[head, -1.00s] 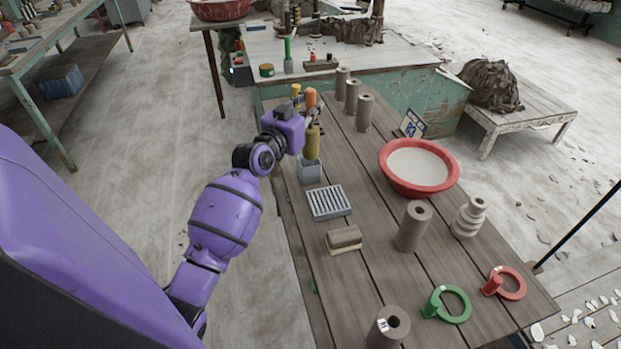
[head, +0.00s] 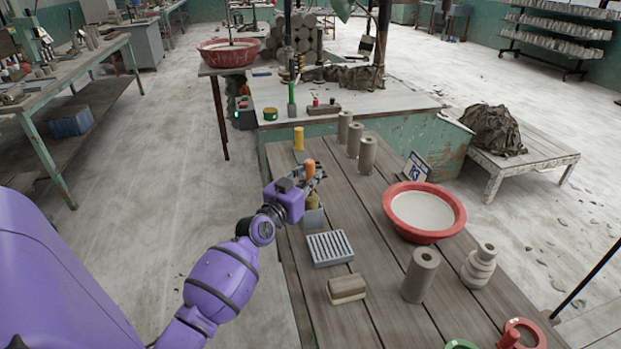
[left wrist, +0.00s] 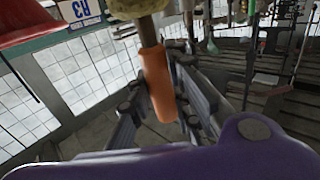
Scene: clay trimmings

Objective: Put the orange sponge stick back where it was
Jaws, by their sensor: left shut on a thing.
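The orange sponge stick (head: 309,168) is upright, orange handle up and yellowish sponge head down. My left gripper (head: 315,180) is shut on its handle. In the left wrist view the orange handle (left wrist: 158,85) lies between the dark fingers (left wrist: 160,103), with part of the sponge (left wrist: 137,6) at the top edge. In the head view the sponge end is at the mouth of a small grey holder (head: 313,219) on the plank table. I cannot tell how far, if at all, it is inside. My right gripper is not in view.
A grey slatted rack (head: 330,248) and a brown block (head: 346,288) lie nearer on the table (head: 375,268). A yellow cylinder (head: 299,138) stands behind the gripper. Clay cylinders (head: 367,154) and a red basin (head: 425,212) stand to the right.

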